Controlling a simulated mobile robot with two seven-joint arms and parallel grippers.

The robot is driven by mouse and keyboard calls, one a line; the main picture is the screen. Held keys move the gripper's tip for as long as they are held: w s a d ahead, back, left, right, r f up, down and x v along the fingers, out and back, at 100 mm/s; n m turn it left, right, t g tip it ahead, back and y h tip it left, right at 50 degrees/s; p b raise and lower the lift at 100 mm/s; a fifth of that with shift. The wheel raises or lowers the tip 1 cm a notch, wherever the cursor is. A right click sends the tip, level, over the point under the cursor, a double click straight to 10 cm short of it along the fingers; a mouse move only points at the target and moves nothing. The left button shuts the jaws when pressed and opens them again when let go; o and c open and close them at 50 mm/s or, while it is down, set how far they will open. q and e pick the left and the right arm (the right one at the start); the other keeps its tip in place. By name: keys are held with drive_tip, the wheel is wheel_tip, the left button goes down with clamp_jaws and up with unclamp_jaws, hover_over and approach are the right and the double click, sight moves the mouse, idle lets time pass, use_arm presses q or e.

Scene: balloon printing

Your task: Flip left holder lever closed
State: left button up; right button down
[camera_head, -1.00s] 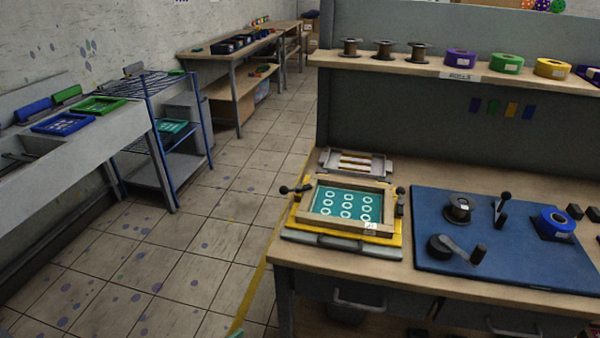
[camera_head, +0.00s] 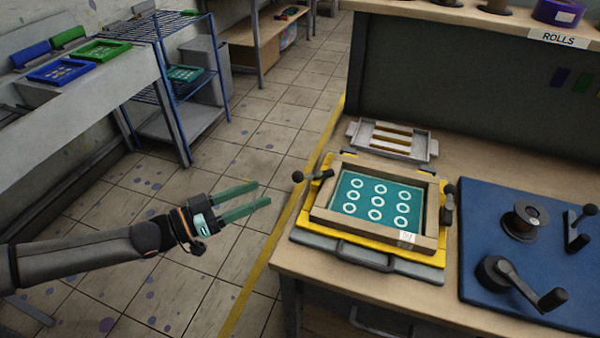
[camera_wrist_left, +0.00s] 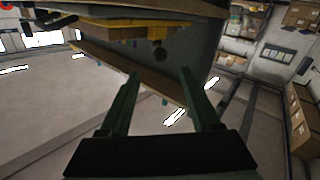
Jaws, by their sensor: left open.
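The left holder lever (camera_head: 312,175) is a dark lever with a round black knob. It sticks out to the left from the yellow printing base (camera_head: 345,247) on the workbench. A wooden-framed teal screen (camera_head: 376,201) with white rings lies in the base. A second dark lever (camera_head: 448,203) stands at the right side of the frame. My left gripper (camera_head: 261,195) is open and empty, over the floor left of the bench and apart from the lever. In the left wrist view its two green fingers (camera_wrist_left: 160,82) are spread, with the yellow base's underside (camera_wrist_left: 130,28) above. My right gripper is not visible.
A slotted grey tray (camera_head: 392,140) sits behind the base. A blue mat (camera_head: 485,260) with a crank and spool lies to the right. The bench's left edge (camera_head: 276,262) is between gripper and base. Open floor lies left.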

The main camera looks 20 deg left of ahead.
sight(298, 175)
use_arm(q)
drive_tip(key=x, duration=1.1)
clamp_jaws()
idle(0.3)
